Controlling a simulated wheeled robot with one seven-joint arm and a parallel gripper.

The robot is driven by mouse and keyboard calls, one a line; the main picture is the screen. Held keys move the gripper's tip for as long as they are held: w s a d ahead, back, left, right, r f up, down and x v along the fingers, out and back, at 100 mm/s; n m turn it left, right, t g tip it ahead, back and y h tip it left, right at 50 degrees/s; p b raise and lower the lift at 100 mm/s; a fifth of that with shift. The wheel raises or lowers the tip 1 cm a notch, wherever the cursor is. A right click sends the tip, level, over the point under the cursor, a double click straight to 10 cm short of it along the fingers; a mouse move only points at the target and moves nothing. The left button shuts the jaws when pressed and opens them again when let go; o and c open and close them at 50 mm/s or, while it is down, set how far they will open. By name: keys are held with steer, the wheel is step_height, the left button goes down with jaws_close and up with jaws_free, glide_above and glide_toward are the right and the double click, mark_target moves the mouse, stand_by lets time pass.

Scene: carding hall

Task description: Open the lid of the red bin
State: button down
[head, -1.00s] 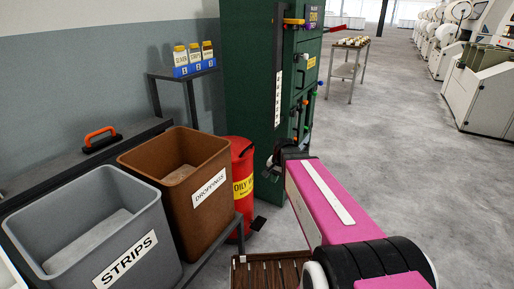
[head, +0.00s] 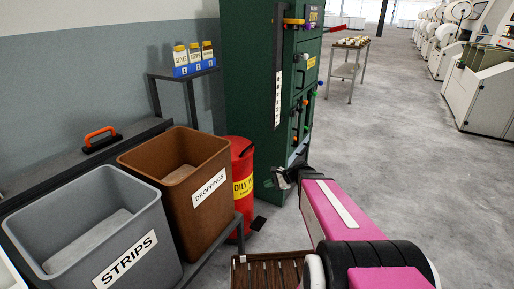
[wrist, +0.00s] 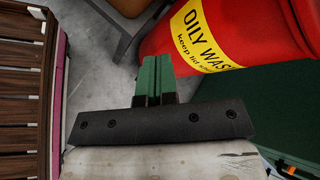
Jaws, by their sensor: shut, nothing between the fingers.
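The red bin (head: 236,158) stands on the floor between the brown bin and the green cabinet, with a yellow oily-waste label on its side. Its top looks closed, and the brown bin hides part of its left side. A small black pedal-like piece (head: 259,223) shows at its foot. In the wrist view the red bin (wrist: 240,22) lies tilted across the top right, its lid out of sight. My gripper (head: 279,173) is in front of the cabinet, right of the bin and apart from it. Its green fingers (wrist: 155,76) are shut and empty.
The brown droppings bin (head: 190,205) and grey strips bin (head: 105,235) stand at the left. The green cabinet (head: 250,100) with coloured knobs rises behind my gripper. A slatted wooden pallet (head: 270,272) lies at the front. Open floor (head: 400,150) spreads to the right.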

steer(key=w+d+r+m+t+y, duration=0.2)
steer(key=w+d+m+t+y, duration=0.15)
steer(key=w+m, duration=0.25)
steer(key=w+d+r+m+t+y, duration=0.2)
steer(key=w+r+m+t, duration=0.15)
steer(key=w+m, duration=0.25)
steer(key=r+x, duration=0.2)
steer(key=x, duration=1)
steer(key=shift+w+d+r+t, duration=0.3)
steer(key=shift+w+d+t, duration=0.05)
steer(key=shift+w+t, duration=0.05)
steer(key=shift+w+a+r+h, duration=0.1)
steer(key=shift+a+r+h, duration=0.15)
steer(key=shift+r, duration=0.25)
